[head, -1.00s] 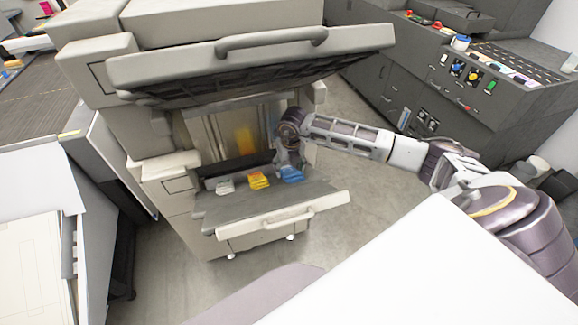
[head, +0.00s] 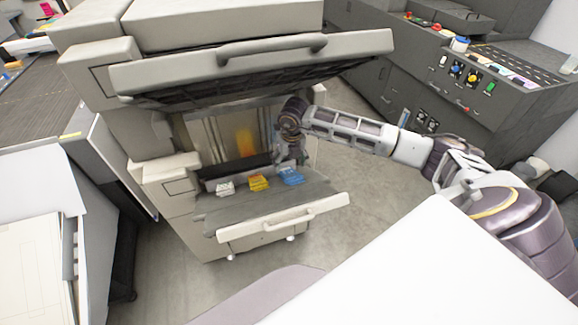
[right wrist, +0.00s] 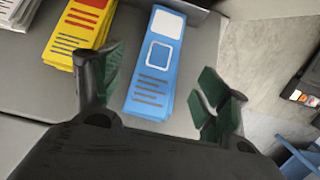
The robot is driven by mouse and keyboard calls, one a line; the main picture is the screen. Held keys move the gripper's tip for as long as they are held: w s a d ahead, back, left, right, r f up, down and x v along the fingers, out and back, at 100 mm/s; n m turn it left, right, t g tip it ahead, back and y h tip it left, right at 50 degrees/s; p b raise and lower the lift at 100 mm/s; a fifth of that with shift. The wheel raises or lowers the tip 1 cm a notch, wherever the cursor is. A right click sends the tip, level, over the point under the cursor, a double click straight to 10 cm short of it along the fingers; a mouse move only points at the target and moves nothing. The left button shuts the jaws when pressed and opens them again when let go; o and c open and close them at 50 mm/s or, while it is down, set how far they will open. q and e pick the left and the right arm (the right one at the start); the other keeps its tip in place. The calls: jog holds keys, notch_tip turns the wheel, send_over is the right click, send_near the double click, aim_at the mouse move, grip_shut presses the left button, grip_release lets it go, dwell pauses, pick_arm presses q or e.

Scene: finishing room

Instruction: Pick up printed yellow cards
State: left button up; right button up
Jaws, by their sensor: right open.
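The printed yellow cards (head: 259,183) lie in a stack on the machine's open lower tray, in the middle of a row of three stacks. They also show at the upper left of the right wrist view (right wrist: 77,30). My right gripper (right wrist: 165,85) is open and empty. Its fingers are on either side of the blue card stack (right wrist: 157,65), and the yellow stack lies beyond its left finger. In the head view the right gripper (head: 290,160) is above and behind the blue stack. I cannot tell its exact height. My left gripper is not in view.
A white card stack (head: 225,188) lies left of the yellow one. A raised lid with a handle (head: 270,45) hangs over the tray (head: 240,207). A dark control console (head: 470,75) stands at the right. Grey floor shows between.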

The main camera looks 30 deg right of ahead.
aim_at(290, 173)
jog(key=shift+s+a+r+b, duration=0.1)
jog(key=shift+s+r+b, duration=0.1)
jog(key=shift+r, duration=0.95)
jog(key=shift+s+r+b, duration=0.15)
jog(key=shift+r+b, duration=0.05)
jog(key=shift+r, duration=0.95)
jog(key=shift+o, duration=0.4)
